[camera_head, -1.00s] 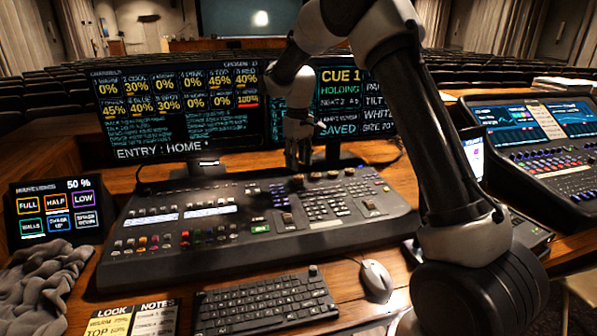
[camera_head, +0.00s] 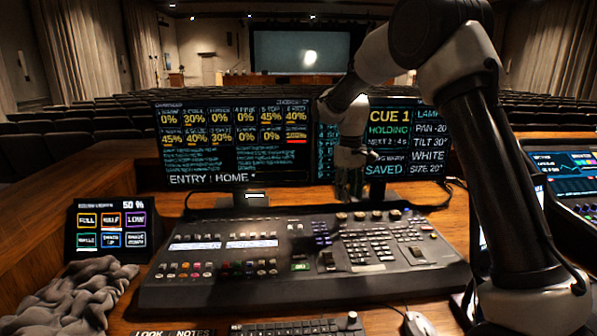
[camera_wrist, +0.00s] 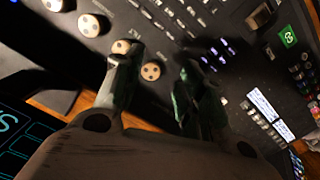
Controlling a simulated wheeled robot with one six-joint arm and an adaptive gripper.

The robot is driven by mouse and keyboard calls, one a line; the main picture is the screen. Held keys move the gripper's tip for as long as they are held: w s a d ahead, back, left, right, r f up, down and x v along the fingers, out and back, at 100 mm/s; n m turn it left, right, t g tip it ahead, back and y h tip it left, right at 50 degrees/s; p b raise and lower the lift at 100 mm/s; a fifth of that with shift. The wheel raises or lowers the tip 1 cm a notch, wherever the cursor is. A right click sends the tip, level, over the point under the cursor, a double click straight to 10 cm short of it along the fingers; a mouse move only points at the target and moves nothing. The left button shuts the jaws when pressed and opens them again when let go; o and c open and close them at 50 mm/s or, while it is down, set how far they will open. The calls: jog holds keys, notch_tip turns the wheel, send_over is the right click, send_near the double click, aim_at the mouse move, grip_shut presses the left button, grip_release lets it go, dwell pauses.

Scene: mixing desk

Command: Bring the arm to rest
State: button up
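My gripper (camera_head: 350,190) hangs fingers down in front of the two monitors, above the back part of the lighting console (camera_head: 225,290). In the wrist view my gripper (camera_wrist: 157,72) shows two fingers apart with nothing between them. The console's round knobs and lit keys lie beyond the fingertips. The fingers look clear of the console, but the exact height cannot be told. My arm comes down from the upper right of the head view, bent at the elbow.
The left monitor (camera_head: 235,150) and right monitor (camera_head: 415,150) stand close behind my gripper. A touch panel (camera_head: 108,228) and grey cloth (camera_head: 75,295) lie at left. A keyboard (camera_head: 290,327) and mouse (camera_head: 418,324) are in front. A second console (camera_head: 570,185) is at right.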

jog(key=s+d+r+m+t, duration=0.1)
jog(key=s+d+r, duration=0.3)
jog(key=s, duration=0.8)
jog(key=s+d+r+m+t, duration=0.2)
jog(key=s+d+r, duration=0.2)
jog(key=s, duration=0.8)
jog(key=s+d+r+m+t, duration=0.1)
jog(key=s+d+r, duration=0.3)
jog(key=s, duration=0.9)
jog(key=shift+d+m+t, duration=0.3)
jog(key=shift+d+t, duration=0.3)
jog(key=shift+d, duration=0.45)
